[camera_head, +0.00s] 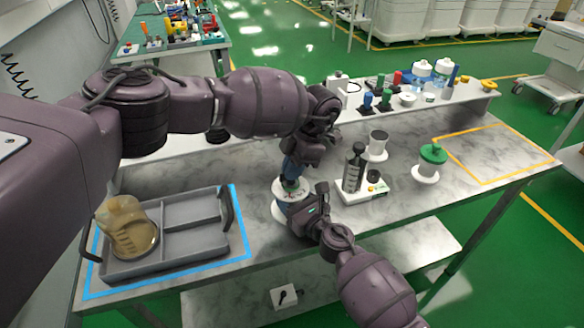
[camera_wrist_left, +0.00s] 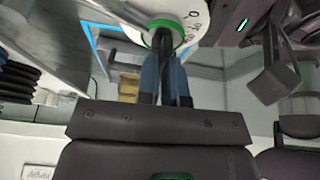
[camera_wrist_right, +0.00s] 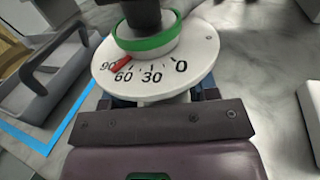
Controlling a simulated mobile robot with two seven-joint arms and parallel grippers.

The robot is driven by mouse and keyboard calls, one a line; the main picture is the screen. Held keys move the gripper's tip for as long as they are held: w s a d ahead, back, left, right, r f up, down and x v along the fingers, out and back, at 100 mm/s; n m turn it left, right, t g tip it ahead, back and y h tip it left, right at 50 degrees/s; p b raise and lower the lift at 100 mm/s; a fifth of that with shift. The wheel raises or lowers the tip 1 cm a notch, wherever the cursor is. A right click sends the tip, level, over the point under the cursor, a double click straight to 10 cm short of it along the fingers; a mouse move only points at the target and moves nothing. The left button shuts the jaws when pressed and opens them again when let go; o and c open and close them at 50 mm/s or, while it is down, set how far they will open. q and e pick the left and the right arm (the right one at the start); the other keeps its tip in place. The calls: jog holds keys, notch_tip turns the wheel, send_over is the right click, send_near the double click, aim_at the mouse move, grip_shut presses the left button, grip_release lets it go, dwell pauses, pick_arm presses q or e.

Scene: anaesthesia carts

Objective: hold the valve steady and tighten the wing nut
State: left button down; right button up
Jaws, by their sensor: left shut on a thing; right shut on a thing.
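The valve (camera_head: 279,187) stands upright near the table's front edge. It has a white dial (camera_wrist_right: 196,50) marked 0, 30, 60 and 90, a green ring (camera_wrist_right: 150,42) and a red pointer between 60 and 90. A dark part, seemingly the wing nut (camera_wrist_right: 142,14), rises from the ring. My left gripper (camera_head: 291,176) comes down from above and is shut on the wing nut; its blue fingers (camera_wrist_left: 164,85) show below the green ring in the left wrist view. My right gripper (camera_head: 297,206) is shut on the valve body below the dial, mostly hidden by the dial in the right wrist view.
A grey divided tray (camera_head: 190,215) with a tan bag (camera_head: 127,228) lies left inside blue tape. A white block with a dark bottle (camera_head: 354,170) stands close right of the valve. A green-topped item (camera_head: 432,155) is farther right. The orange-taped area (camera_head: 500,155) is empty.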

dwell(0.4)
pick_arm(q)
jog(key=c, duration=1.3)
grip_release()
jog(key=shift+o, duration=0.2)
jog(key=v, duration=1.2)
jog(key=shift+d, duration=0.1)
pick_arm(e)
jog(key=o, duration=1.3)
